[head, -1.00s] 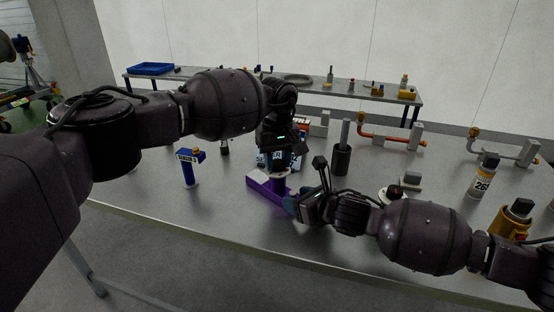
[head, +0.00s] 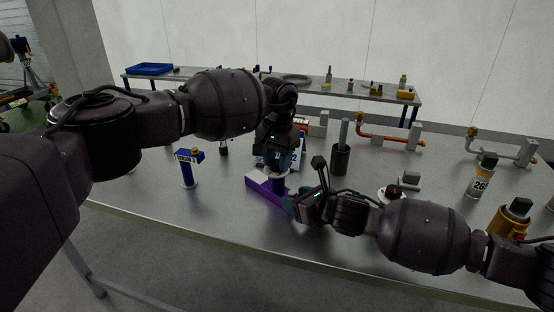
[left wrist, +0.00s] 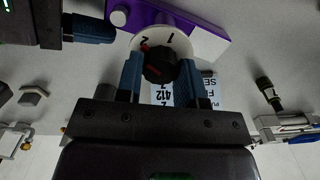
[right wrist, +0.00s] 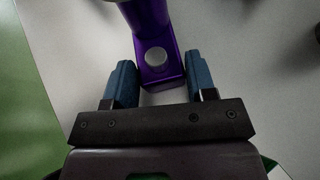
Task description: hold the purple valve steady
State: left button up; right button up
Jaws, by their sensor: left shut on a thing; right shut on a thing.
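The purple valve (head: 262,186) lies on the grey bench in the middle of the head view. A white dial with numerals (left wrist: 172,36) and a black knob with a red mark (left wrist: 159,65) sit on it, seen in the left wrist view. My left gripper (head: 278,166) comes from above and is shut on the knob, one blue finger on each side. My right gripper (head: 290,203) is low at the valve's right end. In the right wrist view its fingers (right wrist: 160,78) flank the purple body's end, beside a round silver button (right wrist: 156,56).
The bench's front edge is close.

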pick_arm(q)
jog(key=shift+s+d+m, duration=0.1)
jog(key=shift+m, duration=0.6)
pick_arm(e)
jog(key=shift+w+d, duration=0.1)
jog(key=shift+d, duration=0.05)
pick_arm(q)
jog(key=o, duration=0.9)
jog(key=shift+o, duration=0.2)
jog(key=shift+r, duration=0.6)
notch_tip(320, 180, up, 11)
jog(key=shift+f, duration=0.15)
pick_arm(e)
jog(key=o, duration=1.2)
